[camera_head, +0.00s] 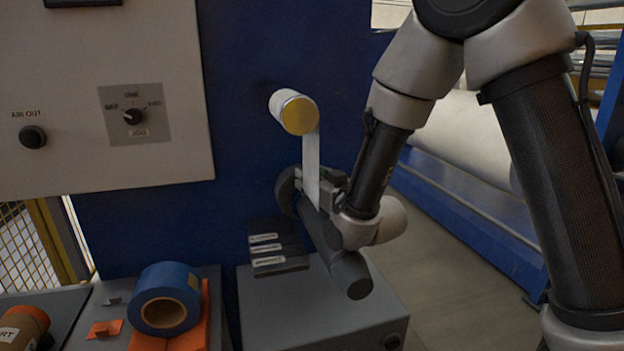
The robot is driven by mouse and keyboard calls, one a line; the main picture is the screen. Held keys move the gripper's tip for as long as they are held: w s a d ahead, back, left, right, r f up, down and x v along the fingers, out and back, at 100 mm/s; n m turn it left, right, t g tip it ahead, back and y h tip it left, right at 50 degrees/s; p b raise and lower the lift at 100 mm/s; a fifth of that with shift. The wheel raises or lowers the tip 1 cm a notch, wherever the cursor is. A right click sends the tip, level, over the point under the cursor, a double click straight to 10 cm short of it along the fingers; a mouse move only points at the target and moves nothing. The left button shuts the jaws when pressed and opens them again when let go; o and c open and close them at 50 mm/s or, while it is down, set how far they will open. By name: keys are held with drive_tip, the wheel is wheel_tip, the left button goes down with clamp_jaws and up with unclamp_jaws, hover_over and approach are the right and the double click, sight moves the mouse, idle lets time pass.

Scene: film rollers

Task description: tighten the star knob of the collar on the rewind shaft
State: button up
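The dark rewind shaft (326,235) sticks out from the blue machine wall towards me and slopes down to the right, its free end bare. A dark round piece (286,190), perhaps the collar or a flange, sits at its wall end. My gripper (323,186) is at that wall end, just right of the round piece, with my wrist beside the shaft. Its fingers are small and partly covered by the film strip and my wrist. I cannot tell whether they touch anything. The star knob cannot be made out.
A white film roll (296,113) with a yellow end is above; a pale strip (311,165) hangs from it in front of my gripper. Dark labelled blocks (278,250) lie left of the shaft on a grey cabinet (310,310). Blue tape (165,298) stands at lower left.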

drive_tip(key=o, duration=1)
wheel_tip(320, 180, up, 10)
